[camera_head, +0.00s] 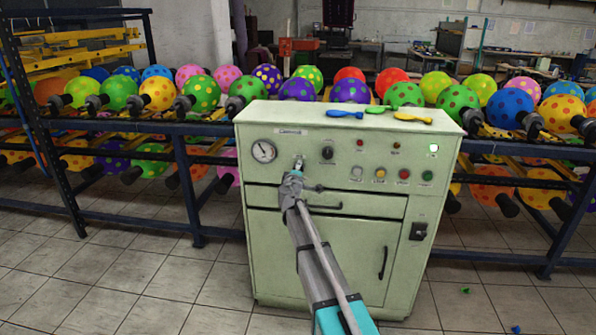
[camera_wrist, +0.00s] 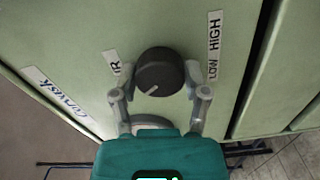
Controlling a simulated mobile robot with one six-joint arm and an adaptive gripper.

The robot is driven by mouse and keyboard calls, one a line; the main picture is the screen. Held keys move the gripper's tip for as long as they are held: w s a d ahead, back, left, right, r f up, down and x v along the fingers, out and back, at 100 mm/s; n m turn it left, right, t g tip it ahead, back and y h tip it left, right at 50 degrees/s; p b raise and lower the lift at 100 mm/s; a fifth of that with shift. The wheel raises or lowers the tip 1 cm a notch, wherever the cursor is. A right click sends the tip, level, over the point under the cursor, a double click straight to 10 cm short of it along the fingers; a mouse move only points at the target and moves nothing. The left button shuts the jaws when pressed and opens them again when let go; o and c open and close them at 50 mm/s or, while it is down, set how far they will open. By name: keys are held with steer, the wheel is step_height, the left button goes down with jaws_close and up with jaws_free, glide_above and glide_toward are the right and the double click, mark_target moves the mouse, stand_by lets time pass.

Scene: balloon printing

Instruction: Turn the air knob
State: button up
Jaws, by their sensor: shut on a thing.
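The air knob (camera_wrist: 160,72) is round and black with a pale pointer line. It sits on the green cabinet front in the wrist view, between a partly covered label ending in "IR" (camera_wrist: 114,66) and a "LOW HIGH" label (camera_wrist: 214,45). The pointer slants to the lower left of that picture. My gripper (camera_wrist: 157,84) is shut on the knob, one finger at each side. In the head view my gripper (camera_head: 297,170) reaches the cabinet's upper panel right of the pressure gauge (camera_head: 264,151) and hides the knob.
Blue, green and yellow flat balloons (camera_head: 345,114) lie on top. Racks of dotted balloons (camera_head: 203,93) stand behind. Tiled floor at left (camera_head: 110,280) is clear.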

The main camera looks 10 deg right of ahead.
steer(key=shift+w, duration=0.1)
stand_by(0.4)
steer(key=o, duration=1.2)
steer(key=shift+c, duration=0.2)
steer(key=shift+s, duration=0.2)
steer(key=v, duration=1.1)
steer(key=shift+s, duration=0.3)
steer(key=shift+m, duration=0.3)
